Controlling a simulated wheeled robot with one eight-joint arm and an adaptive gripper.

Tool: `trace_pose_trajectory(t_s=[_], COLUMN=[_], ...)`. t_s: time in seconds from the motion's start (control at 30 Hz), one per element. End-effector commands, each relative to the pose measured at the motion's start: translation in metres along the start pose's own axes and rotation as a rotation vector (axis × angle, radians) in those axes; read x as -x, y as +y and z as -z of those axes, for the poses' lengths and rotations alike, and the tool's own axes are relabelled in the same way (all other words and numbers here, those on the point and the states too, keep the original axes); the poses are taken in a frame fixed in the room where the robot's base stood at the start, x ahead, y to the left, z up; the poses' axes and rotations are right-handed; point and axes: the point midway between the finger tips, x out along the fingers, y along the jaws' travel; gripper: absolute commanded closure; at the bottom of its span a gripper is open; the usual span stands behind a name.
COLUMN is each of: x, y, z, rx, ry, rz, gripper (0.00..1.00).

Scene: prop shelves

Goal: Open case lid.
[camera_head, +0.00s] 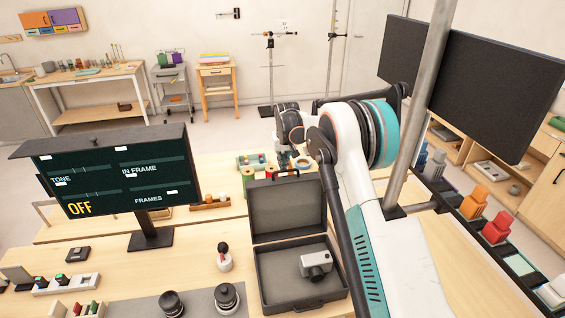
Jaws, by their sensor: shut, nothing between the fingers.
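The dark grey case (266,290) sits on the wooden table in the lower middle. Its lid (287,207) stands raised, roughly upright, at the back of the case, so the inside shows. A small silver-grey camera-like device (316,264) sits in the case at the right. My gripper (290,160) is shut and empty, beyond the lid's top edge and near its handle. My arm comes in from the right. The fingertips are small and partly hidden, and I cannot tell whether they touch the lid.
A dark display panel (115,170) stands at the left. Spools (248,178) and small blocks lie behind the case. A knobbed white piece (224,258) and dark round knobs (227,298) are left of it. A metal pole (418,110) and black screen (470,80) are at the right.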

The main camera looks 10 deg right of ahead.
Motion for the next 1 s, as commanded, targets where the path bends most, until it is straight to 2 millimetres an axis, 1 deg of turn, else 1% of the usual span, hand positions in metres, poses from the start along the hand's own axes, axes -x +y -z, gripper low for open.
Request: trace_pose_trajectory(t_s=[0.17,0.37,1.0], x=[0.005,0.017,0.053], y=[0.0,0.0,0.0], z=[-0.008,-0.025,-0.094], rx=[0.0,0.0,0.0], ry=[0.029,0.092,0.325], rz=[0.0,0.0,-0.001], gripper=[1.0,1.0,1.0])
